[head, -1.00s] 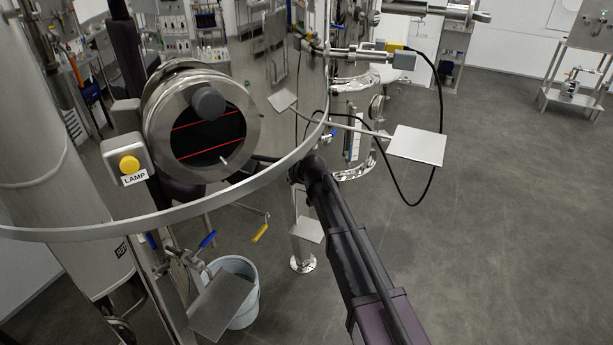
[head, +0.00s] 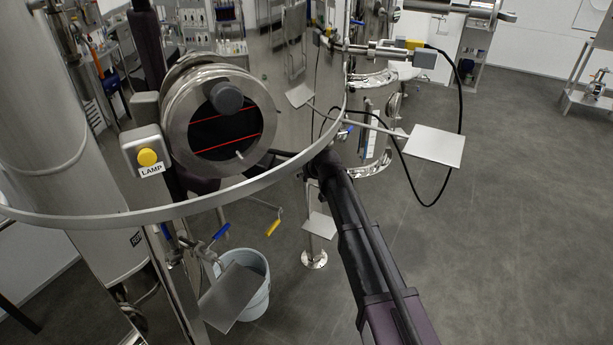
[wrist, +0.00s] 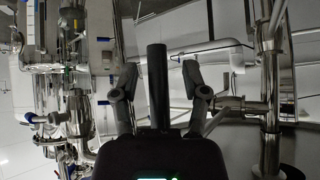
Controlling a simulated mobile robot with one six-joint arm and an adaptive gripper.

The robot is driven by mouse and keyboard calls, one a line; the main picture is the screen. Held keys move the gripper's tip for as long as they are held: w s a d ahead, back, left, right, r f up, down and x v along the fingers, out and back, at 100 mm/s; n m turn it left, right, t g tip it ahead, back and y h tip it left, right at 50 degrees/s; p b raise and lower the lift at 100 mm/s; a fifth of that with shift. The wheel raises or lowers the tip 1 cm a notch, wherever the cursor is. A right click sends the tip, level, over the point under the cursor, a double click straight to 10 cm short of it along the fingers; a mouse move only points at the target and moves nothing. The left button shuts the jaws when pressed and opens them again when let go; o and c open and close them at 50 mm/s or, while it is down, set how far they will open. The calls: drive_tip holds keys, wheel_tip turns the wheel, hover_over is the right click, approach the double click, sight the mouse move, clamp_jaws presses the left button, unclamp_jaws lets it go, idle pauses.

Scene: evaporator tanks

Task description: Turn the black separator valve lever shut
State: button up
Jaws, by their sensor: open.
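In the wrist view my gripper (wrist: 161,88) is open, with one grey finger on each side. A black bar (wrist: 157,84) stands upright in the picture between the fingers, with a gap on both sides. It looks like the black lever; its lower end runs down to my gripper's body, and I cannot tell whether they touch. In the head view my arm reaches in to the steel tank, under the curved rail. My gripper and the black lever cannot be made out there.
A curved metal rail (head: 240,186) crosses in front of the tank and its round sight glass (head: 218,122). A lamp box (head: 146,150) is at left. Blue (head: 221,231) and yellow (head: 273,228) handles hang above a bucket (head: 254,290). A black cable loops at right.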

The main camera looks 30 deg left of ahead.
drive_tip(key=s+d+f+m+g+h, duration=0.1)
drive_tip(key=s+d+f+m+h, duration=0.15)
drive_tip(key=d, duration=1.45)
drive_tip(key=s+d+f+m+g+h, duration=0.1)
drive_tip(key=s+d+m+h, duration=0.15)
drive_tip(key=d, duration=1.45)
drive_tip(key=s+d+f+m+g+h, duration=0.1)
drive_tip(key=s+d+m, duration=0.2)
drive_tip(key=s+d, duration=0.4)
drive_tip(key=s+d+f+m+g+h, duration=0.1)
drive_tip(key=s+d, duration=0.6)
drive_tip(key=d, duration=0.8)
drive_tip(key=shift+s+d+m+g, duration=0.4)
drive_tip(key=shift+m+g, duration=0.2)
drive_tip(key=shift+m, duration=0.3)
drive_tip(key=shift+a, duration=0.2)
